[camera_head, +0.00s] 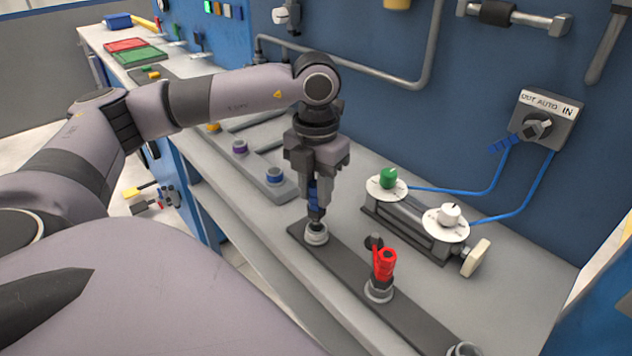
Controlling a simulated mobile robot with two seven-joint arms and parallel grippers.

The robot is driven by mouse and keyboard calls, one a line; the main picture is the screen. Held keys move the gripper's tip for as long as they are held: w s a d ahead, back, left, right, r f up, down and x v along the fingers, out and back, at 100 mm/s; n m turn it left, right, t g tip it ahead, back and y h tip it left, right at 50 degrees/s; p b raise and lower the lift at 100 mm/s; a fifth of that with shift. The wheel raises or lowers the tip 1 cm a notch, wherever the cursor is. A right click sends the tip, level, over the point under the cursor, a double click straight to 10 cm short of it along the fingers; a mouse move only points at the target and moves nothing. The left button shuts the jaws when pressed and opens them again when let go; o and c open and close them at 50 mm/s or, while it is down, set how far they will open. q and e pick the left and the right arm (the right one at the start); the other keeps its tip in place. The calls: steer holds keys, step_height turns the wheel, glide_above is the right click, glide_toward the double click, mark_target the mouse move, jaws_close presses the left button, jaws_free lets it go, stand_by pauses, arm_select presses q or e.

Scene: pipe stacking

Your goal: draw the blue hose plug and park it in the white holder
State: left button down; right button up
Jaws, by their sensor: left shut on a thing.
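The blue hose plug (313,193) is upright between the fingers of my left gripper (315,203), which is shut on it. Its dark lower end is at the mouth of a pale ring-shaped holder (316,234) at the far end of a dark strip (343,265). I cannot tell how deep the plug sits in it. The fingers hide part of the plug. My right gripper is not in view.
A red plug (384,264) stands in the middle holder (379,291) of the strip, close to my left gripper. Another pale holder (464,350) is at the bottom edge. A valve block (410,226) with green and white knobs stands to the right. Ringed sockets (275,176) line the rail behind.

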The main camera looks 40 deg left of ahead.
mark_target(316, 202)
arm_select(q)
steer(key=shift+f+b, duration=1.35)
steer(key=shift+f, duration=0.25)
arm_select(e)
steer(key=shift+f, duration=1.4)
arm_select(q)
steer(key=c, duration=0.8)
jaws_free()
steer(key=shift+r, duration=0.4)
step_height(316, 202, up, 6)
steer(key=shift+r, duration=0.25)
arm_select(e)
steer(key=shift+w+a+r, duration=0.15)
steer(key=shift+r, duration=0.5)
